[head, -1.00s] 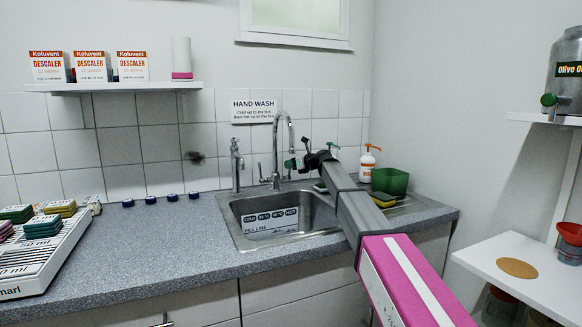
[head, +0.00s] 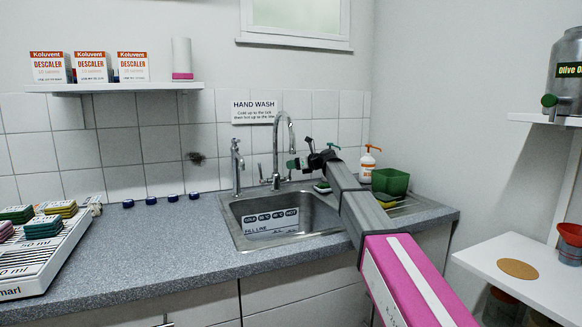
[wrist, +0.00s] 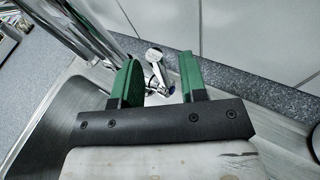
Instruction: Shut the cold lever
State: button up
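The tall chrome tap (head: 291,130) stands behind the sink (head: 232,222). In the wrist view a small chrome lever (wrist: 154,57) with a blue mark at its base stands beside the tap's pipe (wrist: 88,35); the blue mark fits the cold side. My gripper (head: 293,163) is at the right of the tap's base. In the wrist view my gripper (wrist: 160,62) has its two green fingers apart, and the lever shows in the gap between them. I cannot see contact with either finger. In the head view my gripper hides this lever. Whether water runs is not clear.
A second, slimmer tap (head: 236,168) stands to the left. A green tub (head: 391,181) and a soap bottle (head: 367,165) stand at the right. A tiled wall (head: 140,145) is close behind the taps. The counter (head: 165,235) left of the sink is mostly clear.

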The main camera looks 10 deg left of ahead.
jog(key=v, duration=0.9)
